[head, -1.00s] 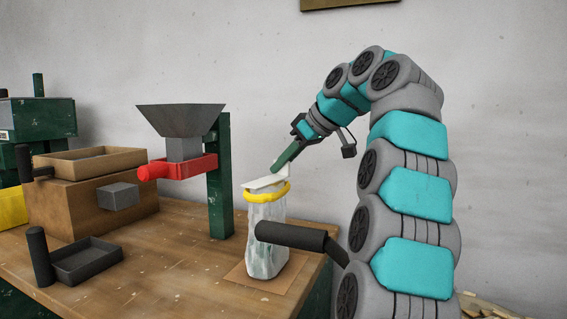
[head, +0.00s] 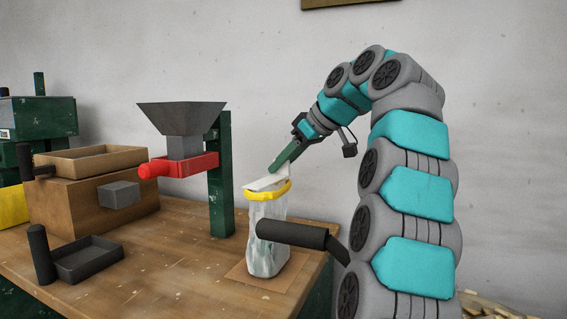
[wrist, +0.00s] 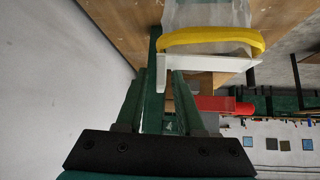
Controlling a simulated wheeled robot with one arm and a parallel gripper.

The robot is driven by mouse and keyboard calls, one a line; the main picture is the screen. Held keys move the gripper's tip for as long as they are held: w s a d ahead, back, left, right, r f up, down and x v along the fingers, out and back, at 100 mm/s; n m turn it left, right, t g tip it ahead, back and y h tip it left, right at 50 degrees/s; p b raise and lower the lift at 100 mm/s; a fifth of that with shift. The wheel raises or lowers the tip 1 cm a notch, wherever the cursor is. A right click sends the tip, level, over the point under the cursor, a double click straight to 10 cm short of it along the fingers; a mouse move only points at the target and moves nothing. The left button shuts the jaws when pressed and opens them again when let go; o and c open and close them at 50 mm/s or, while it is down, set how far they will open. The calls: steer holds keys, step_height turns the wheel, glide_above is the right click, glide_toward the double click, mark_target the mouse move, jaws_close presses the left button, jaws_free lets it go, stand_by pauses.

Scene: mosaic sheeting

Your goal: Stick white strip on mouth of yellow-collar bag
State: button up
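The yellow-collar bag (head: 267,240) is a clear, pale bag standing upright on a light square at the bench's right end. Its yellow collar (head: 268,196) rings the top. The white strip (head: 264,183) lies at the mouth just above the collar, slightly tilted, with an upturned end on the right. My gripper (head: 272,168) reaches down from the upper right, its green fingertips at the strip. In the wrist view, the strip (wrist: 212,63) runs along the collar (wrist: 215,38), and its upturned end lies between my green fingers (wrist: 160,78). Whether they press on it is unclear.
A green post (head: 221,190) with a red clamp (head: 190,166) and grey funnel (head: 180,118) stands left of the bag. A dark handle (head: 292,235) crosses in front of the bag. A black tray (head: 88,260) and wooden box (head: 90,205) are further left. The bench's middle is clear.

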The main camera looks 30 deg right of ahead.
steer(key=shift+o, duration=0.5)
steer(key=p+v, duration=0.5)
steer(key=v, duration=0.2)
steer(key=shift+s+r, duration=0.25)
steer(key=shift+d, duration=0.1)
